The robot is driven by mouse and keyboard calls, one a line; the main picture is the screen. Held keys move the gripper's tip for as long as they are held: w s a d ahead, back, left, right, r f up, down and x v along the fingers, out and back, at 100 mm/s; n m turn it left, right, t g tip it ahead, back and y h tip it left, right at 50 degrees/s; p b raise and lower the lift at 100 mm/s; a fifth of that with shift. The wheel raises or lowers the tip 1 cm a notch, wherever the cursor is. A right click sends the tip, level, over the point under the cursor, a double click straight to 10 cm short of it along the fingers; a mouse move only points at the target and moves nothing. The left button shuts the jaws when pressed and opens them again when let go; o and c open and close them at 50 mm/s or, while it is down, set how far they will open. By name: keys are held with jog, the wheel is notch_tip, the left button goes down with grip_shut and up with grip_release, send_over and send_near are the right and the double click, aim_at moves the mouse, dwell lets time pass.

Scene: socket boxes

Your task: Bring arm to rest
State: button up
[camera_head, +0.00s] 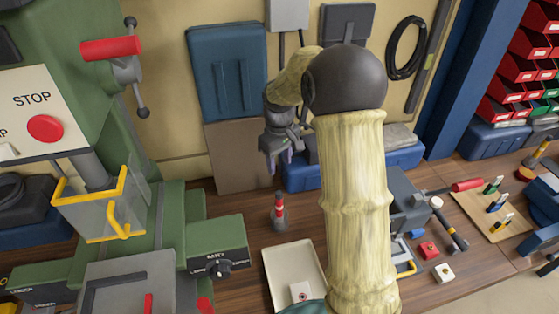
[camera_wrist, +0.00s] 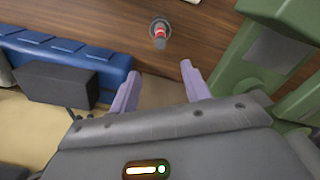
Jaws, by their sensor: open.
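My gripper (camera_head: 284,162) hangs in the air above the back of the wooden workbench, in front of a brown panel and a blue case. Its fingers point down. In the wrist view my gripper (camera_wrist: 160,84) shows two purple fingers spread apart with nothing between them. A small red and grey post (camera_head: 279,212) stands on the bench below and in front of the fingers. It also shows in the wrist view (camera_wrist: 160,33), beyond the fingertips and apart from them. My own pale arm covers the middle of the head view and hides part of the bench.
A green machine (camera_head: 165,230) with a STOP button (camera_head: 45,128) stands at the left. A cream tray (camera_head: 291,276) lies at the front, holding a small white block. A grey vise-like tool (camera_head: 408,195), small coloured blocks and a wooden peg board (camera_head: 497,212) are at the right.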

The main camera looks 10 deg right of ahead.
dwell(0.4)
jog(key=s+m+t, duration=0.2)
jog(key=s+m, duration=0.4)
jog(key=s, duration=1.5)
jog(key=shift+t, duration=0.3)
